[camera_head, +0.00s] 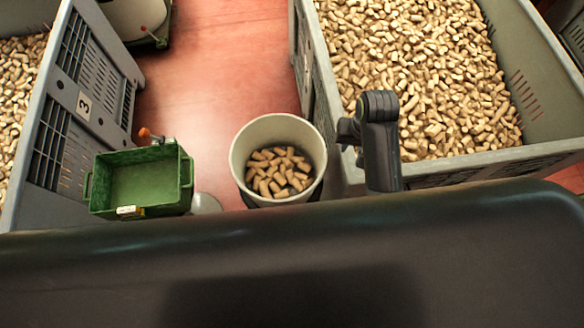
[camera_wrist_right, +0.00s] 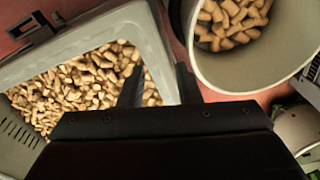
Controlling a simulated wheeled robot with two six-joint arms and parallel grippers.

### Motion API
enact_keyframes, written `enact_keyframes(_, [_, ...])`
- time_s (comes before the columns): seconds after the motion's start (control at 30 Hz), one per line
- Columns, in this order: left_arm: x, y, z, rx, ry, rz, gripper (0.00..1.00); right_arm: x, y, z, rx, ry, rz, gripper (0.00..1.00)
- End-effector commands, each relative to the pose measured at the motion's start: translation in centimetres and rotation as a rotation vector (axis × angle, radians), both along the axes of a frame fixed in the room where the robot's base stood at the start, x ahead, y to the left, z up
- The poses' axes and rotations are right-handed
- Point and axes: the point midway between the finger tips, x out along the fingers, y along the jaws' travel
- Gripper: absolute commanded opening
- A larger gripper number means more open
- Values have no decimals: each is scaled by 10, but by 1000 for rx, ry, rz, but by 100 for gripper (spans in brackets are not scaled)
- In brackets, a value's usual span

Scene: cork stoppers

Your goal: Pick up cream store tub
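The cream store tub (camera_head: 277,128) stands upright near the middle of the head view, with several corks inside. It also shows at the top right of the right wrist view (camera_wrist_right: 235,72). My right gripper (camera_head: 347,132) is to the right of the tub, apart from it, by the corner of the large grey bin. In the right wrist view, its two dark fingers (camera_wrist_right: 160,84) are spread with nothing between them. The tub lies to the right of the fingers there. My left gripper is not in view.
A large grey bin (camera_head: 540,95) full of corks stands at the right. Another grey bin (camera_head: 105,60), marked 3, stands at the left. A green empty crate (camera_head: 140,183) is left of the tub.

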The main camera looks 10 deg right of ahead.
Motion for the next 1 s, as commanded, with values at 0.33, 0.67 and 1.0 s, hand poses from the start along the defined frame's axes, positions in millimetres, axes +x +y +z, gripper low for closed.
enact_keyframes(0.33, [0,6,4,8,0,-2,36,34,44,24,37,71,1,31])
enact_keyframes(0.67, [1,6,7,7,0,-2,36,34,48,-40,37,74,2,31])
enact_keyframes(1.0, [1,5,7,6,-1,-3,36,35,51,-88,37,71,1,31])
